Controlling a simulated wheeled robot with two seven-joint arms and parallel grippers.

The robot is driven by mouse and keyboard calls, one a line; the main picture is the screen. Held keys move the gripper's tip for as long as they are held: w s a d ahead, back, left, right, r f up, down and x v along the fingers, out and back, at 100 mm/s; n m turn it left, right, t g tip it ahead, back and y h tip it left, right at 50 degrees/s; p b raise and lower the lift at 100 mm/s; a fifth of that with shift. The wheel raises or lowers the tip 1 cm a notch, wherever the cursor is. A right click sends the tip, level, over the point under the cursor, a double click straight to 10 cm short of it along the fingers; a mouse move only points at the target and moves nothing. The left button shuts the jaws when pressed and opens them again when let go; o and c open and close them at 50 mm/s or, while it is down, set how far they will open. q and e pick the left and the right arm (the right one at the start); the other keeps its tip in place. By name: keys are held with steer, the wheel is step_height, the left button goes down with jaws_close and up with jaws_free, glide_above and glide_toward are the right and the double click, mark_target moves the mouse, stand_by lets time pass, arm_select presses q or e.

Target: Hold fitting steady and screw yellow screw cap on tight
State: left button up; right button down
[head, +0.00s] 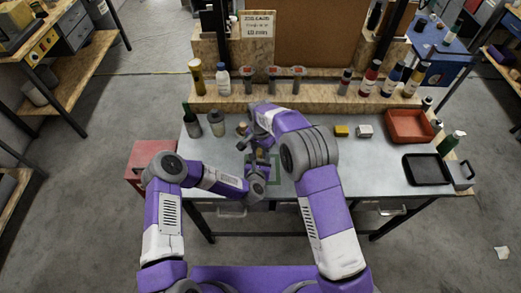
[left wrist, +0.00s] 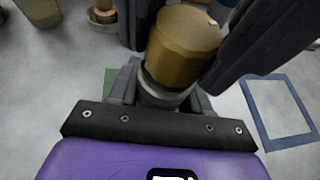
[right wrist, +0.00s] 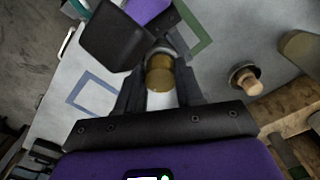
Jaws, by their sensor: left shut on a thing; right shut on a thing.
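The yellow screw cap (left wrist: 183,45) is a dull gold, faceted cap at the end of the grey fitting (left wrist: 165,92). My left gripper (left wrist: 163,98) is shut on the fitting. In the right wrist view the cap (right wrist: 160,72) lies between the dark fingers of my right gripper (right wrist: 160,88), which is shut on it. Cap and fitting are in line and close together; how far the thread is engaged is hidden. In the head view the two grippers meet over the bench, and my right arm partly covers them.
The grey bench (head: 330,175) bears a green outlined square (head: 277,170) by the grippers. Bottles (head: 190,122) stand at its left; a red tray (head: 410,126) and a black tray (head: 427,169) lie at its right. A peg on a round base (right wrist: 246,79) stands near my right gripper.

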steer(key=m, duration=0.3)
steer(key=c, duration=0.6)
jaws_free()
steer(key=shift+c, duration=0.2)
steer(key=shift+c, duration=0.7)
steer(key=n, duration=0.9)
steer(key=shift+n, duration=0.4)
steer(key=n, duration=0.9)
steer(key=shift+d, duration=0.1)
